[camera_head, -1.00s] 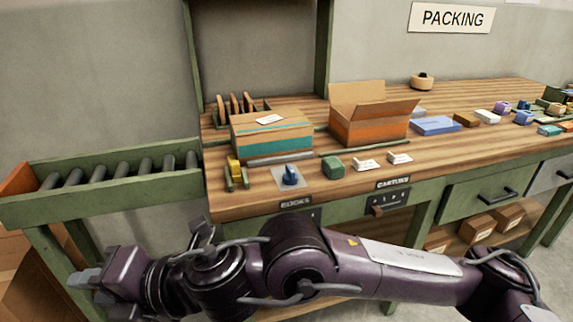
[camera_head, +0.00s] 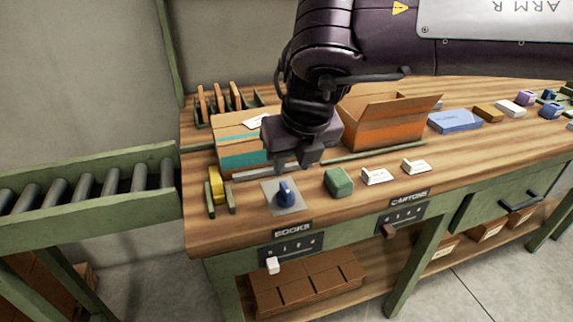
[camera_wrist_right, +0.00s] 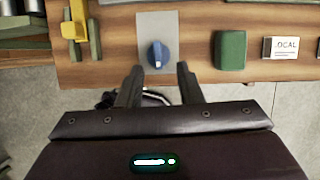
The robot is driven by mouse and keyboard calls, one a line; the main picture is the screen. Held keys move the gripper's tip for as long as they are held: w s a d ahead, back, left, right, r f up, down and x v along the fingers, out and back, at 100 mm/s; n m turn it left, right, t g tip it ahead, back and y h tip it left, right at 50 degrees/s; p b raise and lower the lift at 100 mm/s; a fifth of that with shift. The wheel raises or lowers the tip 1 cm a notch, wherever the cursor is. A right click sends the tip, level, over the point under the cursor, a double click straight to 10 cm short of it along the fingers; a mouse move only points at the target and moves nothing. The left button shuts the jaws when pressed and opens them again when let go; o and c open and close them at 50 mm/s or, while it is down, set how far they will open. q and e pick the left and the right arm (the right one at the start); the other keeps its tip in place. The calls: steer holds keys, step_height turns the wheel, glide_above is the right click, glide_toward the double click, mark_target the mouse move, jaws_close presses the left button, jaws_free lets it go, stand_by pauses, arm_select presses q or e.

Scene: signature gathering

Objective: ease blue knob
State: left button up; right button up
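The blue knob (camera_head: 286,193) stands on a light grey plate (camera_head: 271,189) near the front edge of the wooden bench, left of a green block. In the right wrist view the knob (camera_wrist_right: 157,55) shows just beyond the fingertips, lined up with the gap between them. My right gripper (camera_head: 298,165) is open and empty, pointing down above and slightly behind the knob in the head view. In the right wrist view its fingers (camera_wrist_right: 158,71) stand apart, with no visible contact on the knob. My left gripper is not in view.
A green block (camera_head: 339,181) and white cards (camera_head: 377,176) lie right of the knob. A yellow piece in a green holder (camera_head: 217,187) stands left. Behind are a teal-striped carton (camera_head: 240,157) and an open orange-striped carton (camera_head: 383,123). A roller conveyor (camera_head: 90,190) adjoins the bench.

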mark_target(286, 187)
steer(key=x, duration=0.4)
steer(key=s+x, duration=0.1)
steer(key=x, duration=0.1)
steer(key=shift+w+a+f, duration=0.1)
steer(key=shift+w+f, duration=0.1)
steer(key=shift+f, duration=0.35)
steer(key=shift+c, duration=0.4)
jaws_close()
